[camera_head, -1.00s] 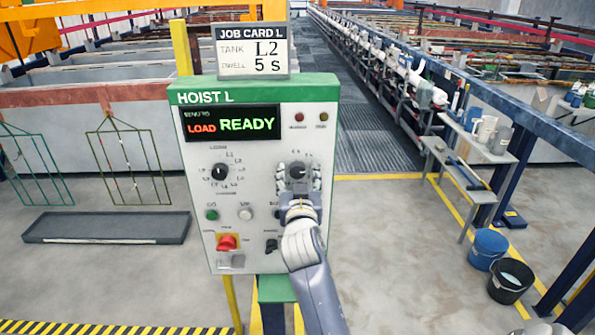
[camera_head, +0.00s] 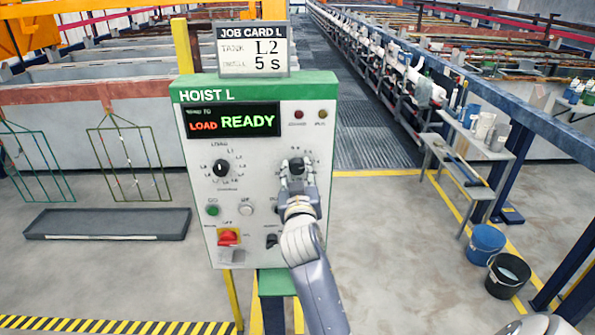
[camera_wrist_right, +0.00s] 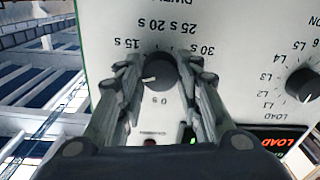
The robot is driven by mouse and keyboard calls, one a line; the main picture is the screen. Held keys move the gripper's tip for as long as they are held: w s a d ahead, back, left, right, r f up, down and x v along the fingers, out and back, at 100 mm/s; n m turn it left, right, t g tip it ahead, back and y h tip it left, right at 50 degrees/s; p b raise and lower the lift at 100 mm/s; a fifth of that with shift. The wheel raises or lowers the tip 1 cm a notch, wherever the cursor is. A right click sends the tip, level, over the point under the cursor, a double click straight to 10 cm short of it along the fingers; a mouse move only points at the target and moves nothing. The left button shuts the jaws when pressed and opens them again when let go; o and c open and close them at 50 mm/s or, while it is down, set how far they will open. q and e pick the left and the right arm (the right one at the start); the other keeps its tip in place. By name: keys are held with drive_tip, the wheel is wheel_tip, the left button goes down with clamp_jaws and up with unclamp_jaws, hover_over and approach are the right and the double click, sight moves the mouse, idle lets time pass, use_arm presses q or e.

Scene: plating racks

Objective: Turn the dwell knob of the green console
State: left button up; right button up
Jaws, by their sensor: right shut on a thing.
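The green console (camera_head: 255,92) has a green top edge, a pale front panel and the name HOIST L. Its dwell knob (camera_wrist_right: 153,80) is round and black with a white pointer mark, inside a printed scale of seconds. The wrist view shows the scale upside down, with the mark toward the picture's left. My right gripper (camera_head: 297,168) is shut on the dwell knob, one finger on each side; it also fills the wrist view (camera_wrist_right: 155,85). My left gripper is out of view.
The load knob (camera_head: 221,168) sits left of the dwell knob. Below are a green button (camera_head: 212,210), a white button (camera_head: 245,208) and a red switch (camera_head: 228,237). The display (camera_head: 232,121) reads LOAD READY. The job card (camera_head: 252,50) above shows L2 and 5 s.

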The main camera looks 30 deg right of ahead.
drive_tip(key=n+p, duration=0.2)
drive_tip(key=n, duration=0.3)
drive_tip(key=shift+d+r+n, duration=0.1)
drive_tip(key=shift+n, duration=0.3)
drive_tip(key=shift+p, duration=0.3)
drive_tip(key=o, duration=0.9)
drive_tip(key=shift+o, duration=0.9)
drive_tip(key=shift+w+d+f, duration=0.2)
drive_tip(key=shift+w+f, duration=0.05)
drive_tip(key=shift+s+a, duration=0.2)
drive_tip(key=shift+s, duration=0.05)
drive_tip(key=v, duration=0.7)
drive_tip(key=shift+d, duration=0.1)
